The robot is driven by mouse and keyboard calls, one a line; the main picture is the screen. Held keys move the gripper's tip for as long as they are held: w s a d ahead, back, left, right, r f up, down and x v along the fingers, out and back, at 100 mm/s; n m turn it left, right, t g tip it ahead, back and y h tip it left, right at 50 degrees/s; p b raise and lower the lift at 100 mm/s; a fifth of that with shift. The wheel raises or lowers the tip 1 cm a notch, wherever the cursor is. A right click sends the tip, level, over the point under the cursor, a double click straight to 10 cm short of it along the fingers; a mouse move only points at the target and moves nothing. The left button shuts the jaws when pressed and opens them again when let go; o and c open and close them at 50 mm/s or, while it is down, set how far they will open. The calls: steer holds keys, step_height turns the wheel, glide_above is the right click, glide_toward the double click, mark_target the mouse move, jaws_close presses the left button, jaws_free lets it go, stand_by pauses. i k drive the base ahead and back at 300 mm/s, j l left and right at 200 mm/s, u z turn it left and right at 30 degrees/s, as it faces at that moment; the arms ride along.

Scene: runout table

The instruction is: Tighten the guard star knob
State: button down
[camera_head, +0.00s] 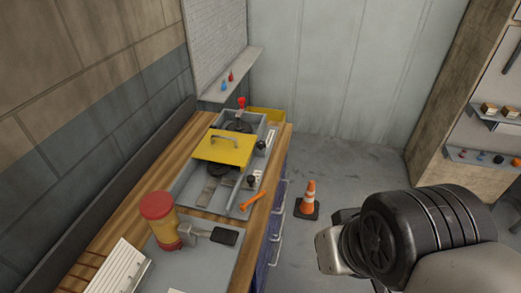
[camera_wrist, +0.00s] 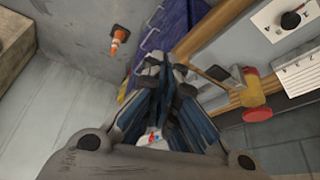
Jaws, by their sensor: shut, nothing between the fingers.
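In the head view, a grey machine tray (camera_head: 180,194) on the bench carries a yellow guard (camera_head: 226,149) with a handle. A black knob (camera_head: 261,145) is on the tray's right side beside the guard, and another dark knob (camera_head: 251,181) is nearer the front. I cannot tell which is the guard star knob, nor whether it is tight. My gripper (camera_wrist: 165,66) shows in the wrist view with its fingers together and empty. In the head view my wrist is right of the bench, over the floor, apart from the machine. The guard is not clearly visible in the wrist view.
An orange tool (camera_head: 252,199) lies by the tray's front right corner. A traffic cone (camera_head: 309,199) stands on the floor to the right. Drawer handles jut from the bench's right side.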

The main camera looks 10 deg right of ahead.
mark_target(262, 144)
steer(key=i+l, duration=0.15)
steer(key=i, duration=0.25)
steer(key=i+l, duration=0.15)
steer(key=i, duration=0.2)
steer(key=i+l, duration=0.15)
steer(key=i, duration=0.25)
steer(key=u, duration=0.05)
